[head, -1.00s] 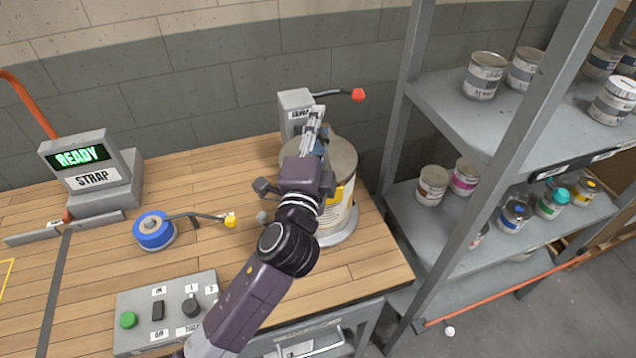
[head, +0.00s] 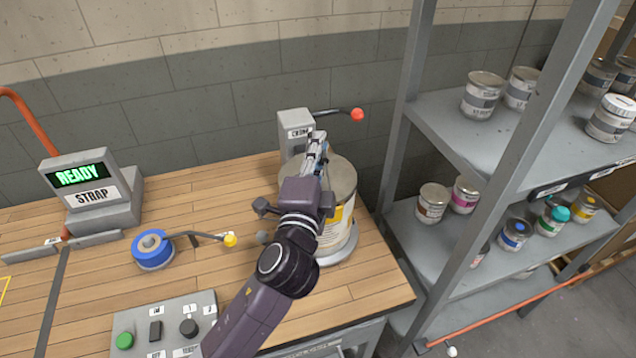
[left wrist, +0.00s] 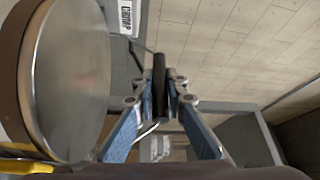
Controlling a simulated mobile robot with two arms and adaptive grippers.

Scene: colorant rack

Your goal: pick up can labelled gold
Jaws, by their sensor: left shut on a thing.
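A large metal can (head: 344,212) with a yellow band on its label stands upright on a round grey plate (head: 340,254) at the bench's right end. My arm covers part of the label, and I cannot read it. The can's lid (left wrist: 75,80) fills the left of the left wrist view. My left gripper (head: 317,143) is above the can's lid in the head view. In the left wrist view its blue fingers are shut on a black grip (left wrist: 159,75). A pale curved wire below it suggests the can's handle. My right gripper is not in view.
A crimp box (head: 295,125) with a red-knobbed lever (head: 357,115) stands close behind the can. A blue spool (head: 152,249), a button panel (head: 175,335) and a strap display (head: 90,190) are on the bench. A grey shelf (head: 420,235) with several small cans stands right.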

